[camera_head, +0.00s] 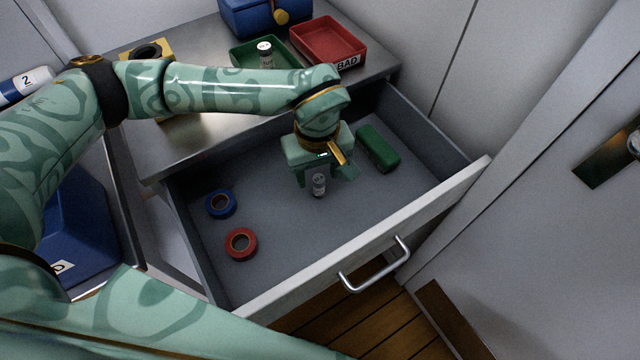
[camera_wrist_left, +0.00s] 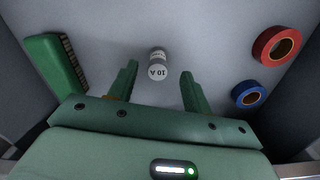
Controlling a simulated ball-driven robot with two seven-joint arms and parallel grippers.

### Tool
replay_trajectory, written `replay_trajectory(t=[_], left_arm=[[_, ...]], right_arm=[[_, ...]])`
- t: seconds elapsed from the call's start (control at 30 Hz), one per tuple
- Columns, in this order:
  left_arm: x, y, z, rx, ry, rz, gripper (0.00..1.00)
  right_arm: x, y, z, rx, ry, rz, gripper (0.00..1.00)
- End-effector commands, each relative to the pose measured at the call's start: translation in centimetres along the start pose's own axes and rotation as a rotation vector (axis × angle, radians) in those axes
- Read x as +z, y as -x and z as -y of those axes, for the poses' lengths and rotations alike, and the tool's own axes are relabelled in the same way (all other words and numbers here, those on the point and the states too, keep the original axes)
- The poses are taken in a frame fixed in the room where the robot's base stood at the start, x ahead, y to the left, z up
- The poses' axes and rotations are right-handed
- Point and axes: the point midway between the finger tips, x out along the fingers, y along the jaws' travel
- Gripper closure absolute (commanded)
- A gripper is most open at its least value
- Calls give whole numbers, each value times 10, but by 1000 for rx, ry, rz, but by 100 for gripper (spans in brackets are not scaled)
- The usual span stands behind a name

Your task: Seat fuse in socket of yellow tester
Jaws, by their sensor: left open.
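A grey fuse (camera_head: 319,185) stands in the open drawer. In the left wrist view the fuse (camera_wrist_left: 157,66) shows a top marked "10 A". My left gripper (camera_head: 325,178) is open and points down at the fuse. In the left wrist view its fingertips (camera_wrist_left: 160,80) lie to either side of the fuse's near end, with gaps; I cannot tell their exact height over it. The yellow tester (camera_head: 166,46) is on the metal worktop, largely hidden behind my left arm, with a dark round part on top. Its socket cannot be made out. My right gripper is out of view.
The drawer (camera_head: 270,275) also holds a blue tape roll (camera_head: 221,203), a red tape roll (camera_head: 241,243) and a green brush-like block (camera_head: 377,148). On the worktop are a green tray (camera_head: 243,55) with another fuse (camera_head: 265,55), a red "BAD" tray (camera_head: 328,42) and a blue box (camera_head: 262,14).

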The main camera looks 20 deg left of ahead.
Motion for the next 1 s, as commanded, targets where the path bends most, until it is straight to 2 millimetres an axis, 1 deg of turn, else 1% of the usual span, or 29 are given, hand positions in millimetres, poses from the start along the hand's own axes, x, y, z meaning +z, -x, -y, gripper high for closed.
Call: replay_trajectory(t=[0.03,0.13,0.23,0.43,0.47,0.5,0.57,0.6,0.63,0.87,0.93,1.0], left_arm=[[1,-18,-2,-6,1,8,51],[1,-31,-2,-6,1,6,51],[1,-36,-2,-4,1,4,51],[0,-34,-2,-2,0,1,51],[0,-34,-2,-2,0,1,53],[0,-34,-2,-2,0,1,64],[0,-34,-2,-2,0,1,81],[0,-34,-2,-2,0,1,92],[0,-34,-2,-2,0,1,100],[0,-34,-2,-2,0,1,100],[0,-31,-2,-1,0,0,100],[0,-23,-2,1,0,-2,100]], right_arm=[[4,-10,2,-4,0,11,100],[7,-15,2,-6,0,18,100],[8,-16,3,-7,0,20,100],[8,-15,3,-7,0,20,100],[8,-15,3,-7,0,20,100],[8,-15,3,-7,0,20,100],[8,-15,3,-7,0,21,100],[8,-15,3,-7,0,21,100],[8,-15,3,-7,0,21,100],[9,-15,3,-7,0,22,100],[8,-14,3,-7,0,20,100],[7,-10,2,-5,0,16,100]])
